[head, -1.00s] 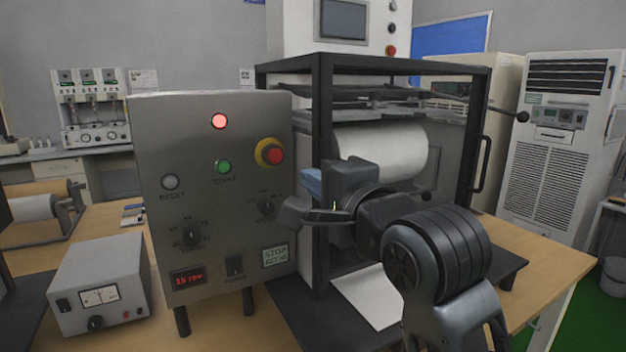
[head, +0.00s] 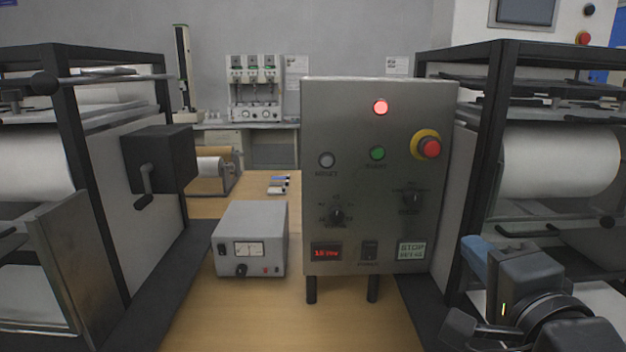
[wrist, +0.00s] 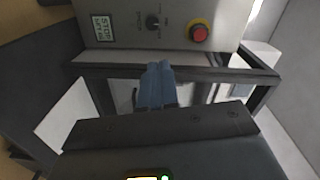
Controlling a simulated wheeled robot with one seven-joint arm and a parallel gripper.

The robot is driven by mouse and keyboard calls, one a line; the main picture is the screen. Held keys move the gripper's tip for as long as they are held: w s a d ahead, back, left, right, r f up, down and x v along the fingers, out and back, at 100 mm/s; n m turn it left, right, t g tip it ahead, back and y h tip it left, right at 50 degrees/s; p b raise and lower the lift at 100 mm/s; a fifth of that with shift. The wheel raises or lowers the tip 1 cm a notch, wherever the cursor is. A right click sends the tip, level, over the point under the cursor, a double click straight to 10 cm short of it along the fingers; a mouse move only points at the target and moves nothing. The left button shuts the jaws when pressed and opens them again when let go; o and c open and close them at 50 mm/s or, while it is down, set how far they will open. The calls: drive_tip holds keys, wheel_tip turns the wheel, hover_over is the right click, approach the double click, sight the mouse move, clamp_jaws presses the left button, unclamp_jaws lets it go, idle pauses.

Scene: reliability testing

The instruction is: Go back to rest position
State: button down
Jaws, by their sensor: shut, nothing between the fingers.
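My gripper (head: 474,252) shows at the lower right of the head view, in front of the right-hand machine frame. Its blue fingers are together with nothing between them. In the wrist view the blue fingers (wrist: 157,84) point toward the control panel and stand apart from its buttons. The grey control panel (head: 350,180) has a lit red lamp (head: 380,107), a green button (head: 377,153) and a red emergency button on a yellow ring (head: 430,148). Its small display (head: 326,252) glows red.
Black-framed machines with white rolls stand at left (head: 70,180) and right (head: 560,160). A grey meter box (head: 250,240) sits on the wooden table (head: 200,315) left of the panel. The table's front middle is clear. A crank box (head: 160,160) juts from the left machine.

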drive_tip(key=s+a+f+n+g, duration=0.1)
drive_tip(key=s+f+n, duration=0.6)
drive_tip(key=s+f, duration=0.95)
drive_tip(key=s+n+g, duration=0.1)
drive_tip(key=s+n, duration=0.7)
drive_tip(key=s, duration=1.3)
drive_tip(key=shift+s+d+f+n+g, duration=0.25)
drive_tip(key=shift+s+f+n+g, duration=0.05)
drive_tip(key=shift+s+f+g, duration=0.1)
drive_tip(key=shift+w, duration=0.15)
